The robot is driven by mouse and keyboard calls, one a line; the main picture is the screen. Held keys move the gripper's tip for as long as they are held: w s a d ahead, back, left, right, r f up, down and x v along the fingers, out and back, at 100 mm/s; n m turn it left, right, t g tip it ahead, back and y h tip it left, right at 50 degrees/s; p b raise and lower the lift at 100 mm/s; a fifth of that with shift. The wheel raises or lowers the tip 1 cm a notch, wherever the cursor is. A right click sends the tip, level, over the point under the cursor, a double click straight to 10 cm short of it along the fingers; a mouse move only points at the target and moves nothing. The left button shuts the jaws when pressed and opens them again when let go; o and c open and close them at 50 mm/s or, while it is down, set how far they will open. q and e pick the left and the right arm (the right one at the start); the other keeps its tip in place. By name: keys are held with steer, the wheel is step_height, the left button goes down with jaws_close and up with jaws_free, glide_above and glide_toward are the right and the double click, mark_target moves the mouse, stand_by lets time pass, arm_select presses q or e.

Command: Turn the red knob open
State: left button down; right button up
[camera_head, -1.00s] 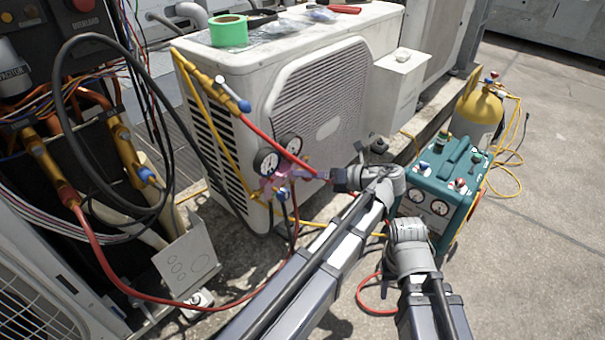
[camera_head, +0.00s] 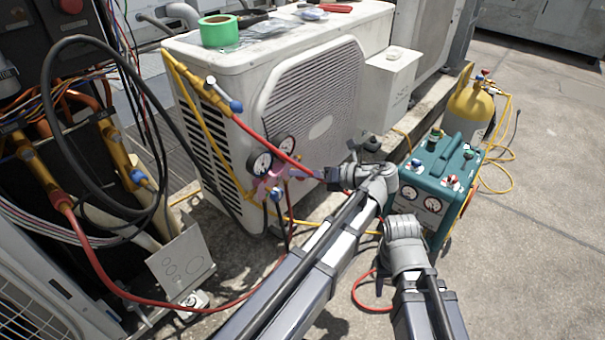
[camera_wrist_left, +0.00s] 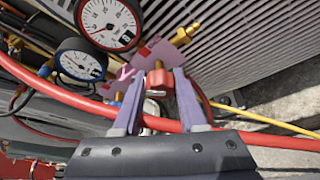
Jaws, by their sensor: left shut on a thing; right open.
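The red knob (camera_wrist_left: 159,79) sits on the pink manifold body (camera_wrist_left: 160,52), in the middle of the left wrist view. My left gripper's two purple fingers (camera_wrist_left: 159,88) stand on either side of it and are shut on it. In the head view my left gripper (camera_head: 294,174) reaches left to the pink manifold (camera_head: 268,182), below the two gauges; I cannot make out the knob there. In the head view my right arm's grey wrist is at lower right, with its fingers hidden.
A red gauge (camera_wrist_left: 110,22) and a blue gauge (camera_wrist_left: 80,60) are beside the manifold. A red hose (camera_wrist_left: 70,98) passes by the fingers. The white condenser (camera_head: 310,95) stands behind. A teal recovery machine (camera_head: 438,178) and yellow cylinder (camera_head: 468,112) are right. Open ground lies far right.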

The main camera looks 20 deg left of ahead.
arm_select(q)
steer(key=shift+s+r+n+t+h+p, duration=0.1)
steer(key=shift+n+t+h+p, duration=0.45)
steer(key=shift+n, duration=0.55)
steer(key=shift+n+t+h+p, duration=0.4)
steer(key=shift+n+t, duration=0.55)
steer(key=shift+n, duration=0.35)
steer(key=shift+c, duration=2.3)
jaws_free()
